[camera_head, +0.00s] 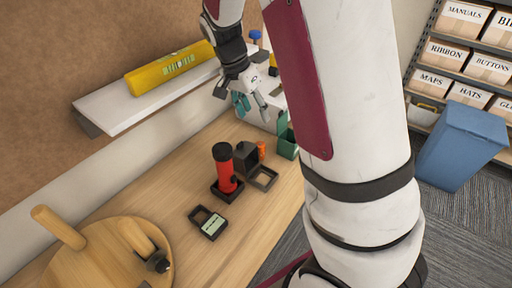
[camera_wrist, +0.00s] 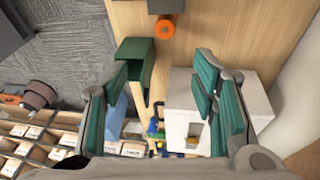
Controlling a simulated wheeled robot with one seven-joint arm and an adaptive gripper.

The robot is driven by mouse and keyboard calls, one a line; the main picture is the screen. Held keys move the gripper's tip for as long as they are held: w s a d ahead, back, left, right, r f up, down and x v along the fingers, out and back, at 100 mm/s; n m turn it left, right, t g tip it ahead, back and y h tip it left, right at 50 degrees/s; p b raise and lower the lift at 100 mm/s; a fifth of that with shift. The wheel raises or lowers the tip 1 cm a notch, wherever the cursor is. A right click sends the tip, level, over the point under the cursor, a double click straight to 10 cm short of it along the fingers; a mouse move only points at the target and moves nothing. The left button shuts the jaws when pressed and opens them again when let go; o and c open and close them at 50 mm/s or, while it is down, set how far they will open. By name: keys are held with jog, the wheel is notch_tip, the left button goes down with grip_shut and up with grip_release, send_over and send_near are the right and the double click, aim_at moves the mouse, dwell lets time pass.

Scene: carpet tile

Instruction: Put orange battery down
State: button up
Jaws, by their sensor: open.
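The orange battery (camera_head: 261,150) stands on the wooden table beside a black block (camera_head: 246,158), partly hidden by it. In the wrist view the battery (camera_wrist: 167,27) shows its round orange end, beyond my fingertips and apart from them. My gripper (camera_head: 249,104) is above the back of the table, near the white box (camera_head: 270,112). In the wrist view its green-padded fingers (camera_wrist: 162,75) are spread wide, with nothing held between them.
A green bin (camera_head: 288,146) stands close to the battery. A red flashlight (camera_head: 223,166) stands upright in a black holder. An empty black frame (camera_head: 264,179) and a black case (camera_head: 208,223) lie nearer. A wall shelf (camera_head: 115,108) holds a yellow level (camera_head: 170,68).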

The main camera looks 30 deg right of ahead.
send_near(259, 144)
jog(key=x, duration=0.5)
jog(key=shift+s+d+f, duration=0.1)
jog(key=shift+f, duration=0.05)
jog(key=shift+x, duration=2.75)
jog(key=shift+c, duration=0.3)
grip_shut()
